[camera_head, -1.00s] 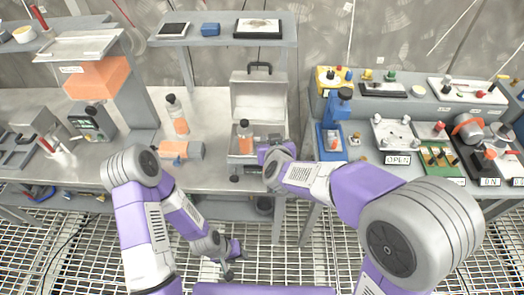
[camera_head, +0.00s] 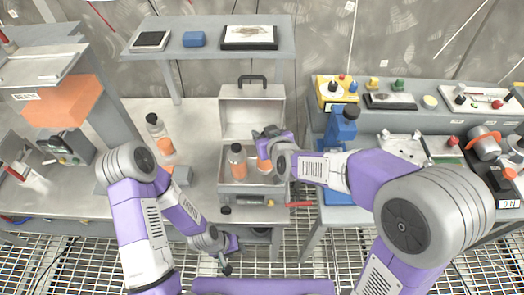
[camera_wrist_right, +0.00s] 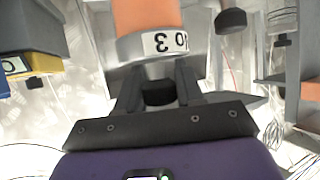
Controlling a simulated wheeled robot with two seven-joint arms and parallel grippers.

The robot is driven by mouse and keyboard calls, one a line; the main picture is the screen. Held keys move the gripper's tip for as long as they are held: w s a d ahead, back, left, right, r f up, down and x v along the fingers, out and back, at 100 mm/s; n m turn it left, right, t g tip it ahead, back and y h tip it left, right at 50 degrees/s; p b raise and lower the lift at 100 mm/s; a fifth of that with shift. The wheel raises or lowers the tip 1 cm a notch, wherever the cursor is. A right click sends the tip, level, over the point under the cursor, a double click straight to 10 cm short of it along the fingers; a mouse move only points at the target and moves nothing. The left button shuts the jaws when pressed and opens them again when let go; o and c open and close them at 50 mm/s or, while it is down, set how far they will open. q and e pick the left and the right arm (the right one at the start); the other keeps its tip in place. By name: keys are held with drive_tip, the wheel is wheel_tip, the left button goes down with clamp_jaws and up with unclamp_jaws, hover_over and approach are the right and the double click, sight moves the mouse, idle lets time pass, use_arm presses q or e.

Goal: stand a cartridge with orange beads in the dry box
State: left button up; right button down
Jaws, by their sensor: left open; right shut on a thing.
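The open dry box (camera_head: 222,187) stands on the steel bench, its lid (camera_head: 235,122) raised at the back. A cartridge with orange beads (camera_head: 237,164) and a dark cap stands upright in its left part. My right gripper (camera_head: 266,143) is shut on a second cartridge with orange beads (camera_head: 264,164), over the right part of the box; I cannot tell whether its base touches the floor. The right wrist view shows the held cartridge (camera_wrist_right: 145,15) with a white number label between the fingers (camera_wrist_right: 158,92). My left gripper (camera_head: 228,258) is open and empty, low before the bench.
Another orange-bead cartridge (camera_head: 161,138) stands on the bench left of the box. A grey object (camera_head: 182,175) lies partly behind my left arm. A shelf (camera_head: 200,45) spans behind the box. A blue press-like device (camera_head: 340,125) stands to the right, close to my right arm.

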wheel_tip(320, 180, down, 5)
drive_tip(key=shift+w+f+b, duration=0.1)
drive_tip(key=shift+f+b, duration=0.1)
drive_tip(key=shift+b, duration=0.9)
drive_tip(key=shift+r, duration=0.1)
drive_tip(key=c, duration=0.7)
unclamp_jaws()
drive_tip(key=shift+f, duration=0.2)
